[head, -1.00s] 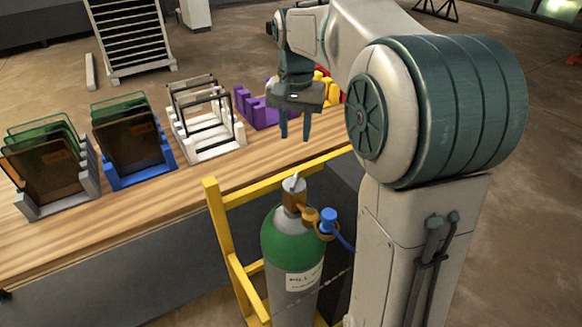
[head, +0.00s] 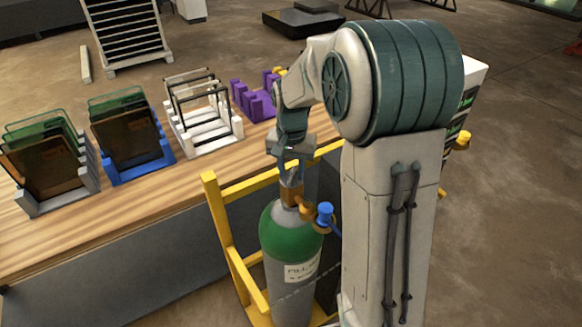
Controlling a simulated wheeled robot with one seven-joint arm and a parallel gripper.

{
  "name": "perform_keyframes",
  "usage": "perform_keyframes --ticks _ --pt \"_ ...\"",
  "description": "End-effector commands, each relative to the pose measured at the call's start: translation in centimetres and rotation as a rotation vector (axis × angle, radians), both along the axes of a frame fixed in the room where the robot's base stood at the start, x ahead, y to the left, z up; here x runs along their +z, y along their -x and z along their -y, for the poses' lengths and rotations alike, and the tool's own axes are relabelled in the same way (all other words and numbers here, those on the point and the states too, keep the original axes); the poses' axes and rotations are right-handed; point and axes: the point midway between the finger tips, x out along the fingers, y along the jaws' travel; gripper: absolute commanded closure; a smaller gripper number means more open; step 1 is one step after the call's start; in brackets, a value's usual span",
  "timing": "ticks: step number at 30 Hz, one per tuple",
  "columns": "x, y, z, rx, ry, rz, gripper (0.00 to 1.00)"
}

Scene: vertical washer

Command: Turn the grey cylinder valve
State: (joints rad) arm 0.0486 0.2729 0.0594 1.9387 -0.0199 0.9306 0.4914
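The gas cylinder (head: 291,285) has a grey body, a green shoulder and a white label. It stands upright in a yellow frame. Its grey valve (head: 291,183) sits on top of a brass fitting (head: 291,197), and the gripper partly hides it. A blue knob (head: 325,212) sits to the right of the brass fitting.
The yellow frame (head: 222,230) surrounds the cylinder. Behind it, a wooden table (head: 80,222) carries grey, blue, white and purple racks (head: 205,130). My arm's column stands close to the right of the cylinder. The floor at the right is open.

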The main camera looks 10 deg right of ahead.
Motion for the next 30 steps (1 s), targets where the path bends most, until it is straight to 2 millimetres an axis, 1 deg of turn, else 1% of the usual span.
perform_keyframes --ticks 7,10,11,18,23,30 --pt "-0.08 0.0 0.01 0.0 0.0 0.0 0.67" --pt "-0.06 0.0 0.01 0.0 0.0 0.0 0.95" --pt "-0.06 0.0 0.01 0.0 0.0 0.0 1.0" --pt "-0.05 -0.02 0.01 -0.005 0.0 0.0 1.0" --pt "-0.08 -0.03 0.01 -0.039 0.0 0.001 1.0" --pt "-0.12 -0.04 -0.01 -0.176 0.001 0.002 1.0"
